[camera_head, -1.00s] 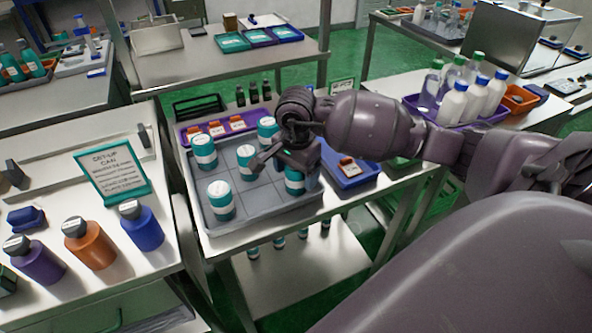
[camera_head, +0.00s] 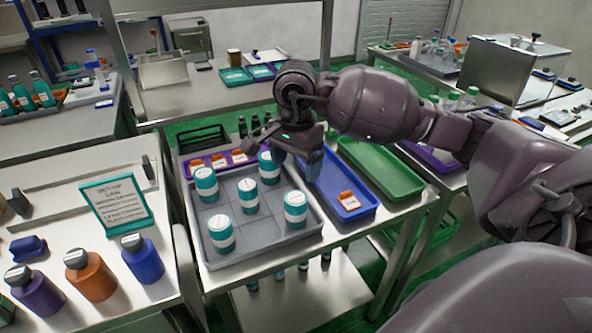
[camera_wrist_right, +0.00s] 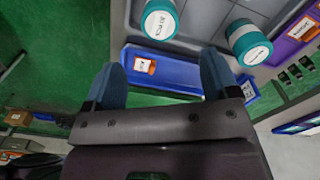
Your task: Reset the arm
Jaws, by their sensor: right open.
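My right gripper (camera_head: 290,160) is raised over the work table, near the border between the grey tray (camera_head: 265,243) and the blue tray (camera_head: 352,208). Its two blue-tipped fingers stand apart in the right wrist view (camera_wrist_right: 162,85), with nothing between them. Several teal-and-white canisters (camera_head: 249,196) stand upright in the grey tray, and two of them show in the wrist view (camera_wrist_right: 160,20). The blue tray, with an orange-topped labelled item (camera_head: 348,200), lies just beyond the fingertips in the wrist view (camera_wrist_right: 180,75). My left gripper is out of view.
A green tray (camera_head: 385,172) lies right of the blue one. A purple tray (camera_head: 190,168) and small black bottles stand behind the grey tray. Purple, orange and blue bottles (camera_head: 90,277) and a teal-framed sign (camera_head: 117,203) are on the left counter. Green floor shows between tables.

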